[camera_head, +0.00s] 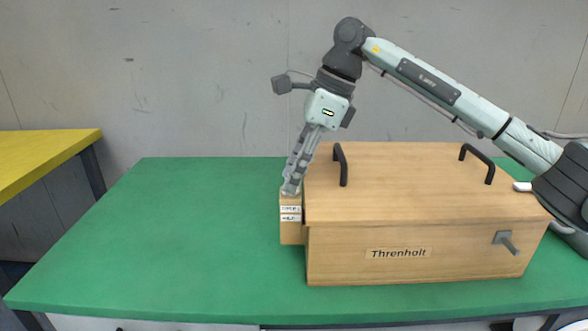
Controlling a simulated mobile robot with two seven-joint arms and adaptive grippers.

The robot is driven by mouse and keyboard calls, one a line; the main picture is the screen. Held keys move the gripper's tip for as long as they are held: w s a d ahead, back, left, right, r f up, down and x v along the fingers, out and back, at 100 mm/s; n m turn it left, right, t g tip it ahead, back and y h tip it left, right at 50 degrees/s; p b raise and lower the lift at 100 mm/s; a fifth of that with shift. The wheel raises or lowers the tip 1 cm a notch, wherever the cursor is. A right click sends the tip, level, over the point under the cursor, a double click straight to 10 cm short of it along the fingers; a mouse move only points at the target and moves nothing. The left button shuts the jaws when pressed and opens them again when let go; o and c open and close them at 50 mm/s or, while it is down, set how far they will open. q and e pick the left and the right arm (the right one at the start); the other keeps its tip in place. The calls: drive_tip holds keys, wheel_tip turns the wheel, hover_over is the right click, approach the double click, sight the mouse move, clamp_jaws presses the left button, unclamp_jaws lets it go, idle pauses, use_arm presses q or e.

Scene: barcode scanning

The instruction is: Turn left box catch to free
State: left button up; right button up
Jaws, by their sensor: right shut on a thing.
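A wooden box (342,262) marked "Threnholt" stands on the green table, its lid (415,180) down. A small wooden block (290,230) with two small labels, too small to read, sits at its left side. My right gripper (291,188) points down at the top of this block and is shut on the left box catch. The fingers hide most of the catch, so I cannot tell how it is turned. A grey catch (506,241) with a lever sits at the right of the box's front face. My left gripper is not in view.
Two black handles (341,164) (478,163) stand up from the lid. The green table (180,230) is clear to the left of the box. A yellow-topped table (45,155) stands at the far left. A grey wall is behind.

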drive_tip(key=o, duration=1.2)
drive_tip(key=shift+c, duration=0.2)
drive_tip(key=v, duration=1.2)
